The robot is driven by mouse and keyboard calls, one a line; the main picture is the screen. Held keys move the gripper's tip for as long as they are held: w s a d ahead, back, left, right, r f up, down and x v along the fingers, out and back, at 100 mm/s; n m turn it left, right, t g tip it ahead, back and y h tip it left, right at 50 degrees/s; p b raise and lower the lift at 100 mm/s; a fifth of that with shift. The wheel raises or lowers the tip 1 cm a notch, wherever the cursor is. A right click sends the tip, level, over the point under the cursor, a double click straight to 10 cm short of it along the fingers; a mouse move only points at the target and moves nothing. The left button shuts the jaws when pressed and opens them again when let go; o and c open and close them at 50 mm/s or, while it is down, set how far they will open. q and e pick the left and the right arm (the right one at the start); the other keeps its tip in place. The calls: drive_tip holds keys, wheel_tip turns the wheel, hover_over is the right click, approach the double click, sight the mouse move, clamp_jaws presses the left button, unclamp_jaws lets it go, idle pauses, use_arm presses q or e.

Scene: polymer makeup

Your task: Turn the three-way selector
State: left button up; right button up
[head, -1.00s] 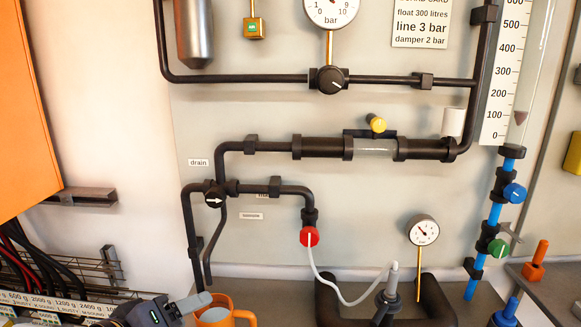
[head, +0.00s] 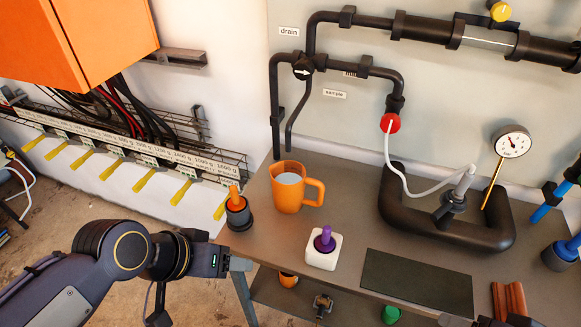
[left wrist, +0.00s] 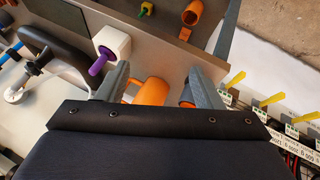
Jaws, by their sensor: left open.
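The three-way selector (head: 303,68) is a round black knob with a white arrow, on the dark pipe junction on the grey panel. The arrow points about right, toward a partly hidden label. A "drain" label (head: 289,31) is above left and a "sample" label (head: 334,93) below right. My left gripper (head: 238,264) is at the table's left edge, well below the selector and touching nothing I can make out. In the left wrist view its two grey fingers (left wrist: 160,82) are apart, with an orange mug showing between them. A grey and dark part at the bottom right edge seems to be my right gripper (head: 478,321), mostly cut off.
On the table (head: 345,185) stand an orange mug (head: 287,190), a white block with a purple peg (head: 322,250), an orange-topped dark holder (head: 238,212) and a black ring-shaped base (head: 400,215). An orange cabinet (head: 75,45) hangs upper left. A red-capped outlet (head: 390,122) carries a white hose.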

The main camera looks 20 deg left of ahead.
use_arm(q)
drive_tip(key=n+t+y+p, duration=0.2)
drive_tip(key=n+t+y, duration=0.65)
drive_tip(key=n, duration=2.45)
approach(302, 72)
wheel_tip(302, 72, down, 3)
drive_tip(key=w+a+t+h, duration=0.2)
drive_tip(key=t+h, duration=0.2)
drive_tip(key=w, duration=0.2)
drive_tip(key=w+p, duration=0.1)
drive_tip(key=w, duration=0.2)
drive_tip(key=w+a, duration=0.1)
drive_tip(key=w, duration=0.1)
drive_tip(key=shift+w+r, duration=0.2)
drive_tip(key=shift+w, duration=0.1)
drive_tip(key=c, duration=1)
drive_tip(key=shift+o, duration=0.2)
